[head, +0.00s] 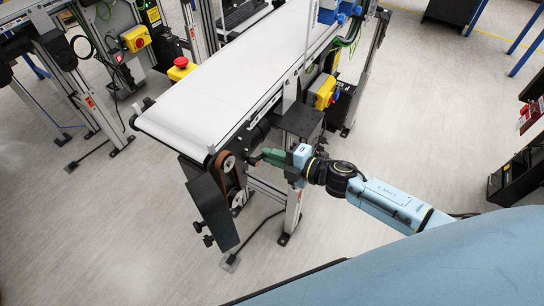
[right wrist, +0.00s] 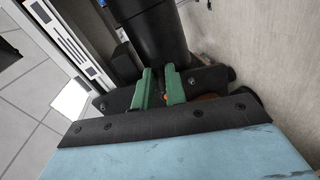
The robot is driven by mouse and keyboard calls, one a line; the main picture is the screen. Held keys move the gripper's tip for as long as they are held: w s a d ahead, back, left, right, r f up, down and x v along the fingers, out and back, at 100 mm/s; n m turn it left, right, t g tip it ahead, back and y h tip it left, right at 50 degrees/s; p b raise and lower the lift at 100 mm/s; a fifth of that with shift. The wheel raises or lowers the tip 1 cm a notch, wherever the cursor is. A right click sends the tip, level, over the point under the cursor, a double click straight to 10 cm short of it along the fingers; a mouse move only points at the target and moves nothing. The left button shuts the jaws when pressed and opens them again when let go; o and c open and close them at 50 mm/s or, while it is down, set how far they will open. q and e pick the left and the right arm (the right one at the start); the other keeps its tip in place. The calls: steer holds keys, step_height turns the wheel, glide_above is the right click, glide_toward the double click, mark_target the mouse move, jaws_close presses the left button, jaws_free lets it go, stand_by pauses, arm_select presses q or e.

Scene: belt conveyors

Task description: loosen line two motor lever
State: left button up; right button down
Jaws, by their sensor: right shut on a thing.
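My right gripper (head: 262,157), with green fingers, reaches in from the right to the near end of the white belt conveyor (head: 225,85), just right of the exposed belt drive (head: 229,178). In the right wrist view the two green fingers (right wrist: 159,88) stand close together, with a narrow dark gap between them, just below the black motor cylinder (right wrist: 152,38). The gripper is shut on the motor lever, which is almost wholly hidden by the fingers. My left gripper is not in view.
A black guard (head: 213,212) hangs tilted below the belt drive. A red and yellow stop button (head: 181,68) stands left of the belt; a yellow switch box (head: 324,93) is on its right. Conveyor legs (head: 293,210) stand below my gripper. Open floor (head: 120,220) lies left.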

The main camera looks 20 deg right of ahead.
steer(key=shift+r+n, duration=0.4)
steer(key=shift+n, duration=0.5)
steer(key=c, duration=1.4)
jaws_free()
steer(key=shift+c, duration=0.2)
steer(key=v, duration=1.3)
steer(key=shift+s, duration=0.35)
steer(key=shift+a, duration=0.15)
